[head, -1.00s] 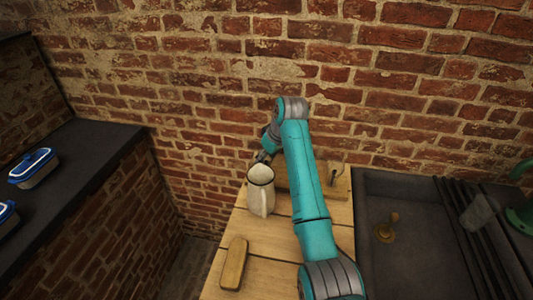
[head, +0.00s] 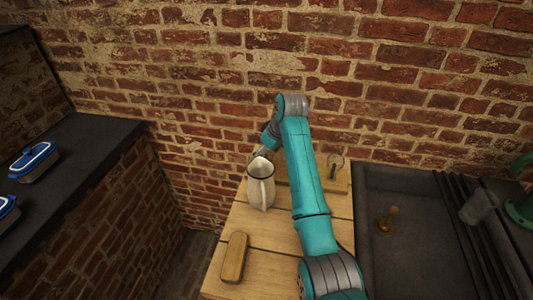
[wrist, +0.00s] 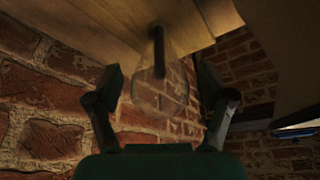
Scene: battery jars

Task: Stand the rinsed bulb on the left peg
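The clear glass bulb (wrist: 168,98) shows faintly in the wrist view, around the end of a dark peg (wrist: 158,50) that rises from a wooden board. My gripper (wrist: 160,76) is open, one finger on either side of the bulb, with gaps visible between the fingers and the glass. Whether the bulb rests fully on the peg cannot be told. In the head view, my gripper is mostly hidden behind the white jug. At the right end of the board, another peg (head: 335,168) shows beside my arm.
The white jug (head: 261,190) stands on the wooden worktop, close in front of my gripper. A wooden block (head: 234,257) lies nearer. A dark sink (head: 400,260) with a brass piece (head: 389,217) is at right. The brick wall is close behind.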

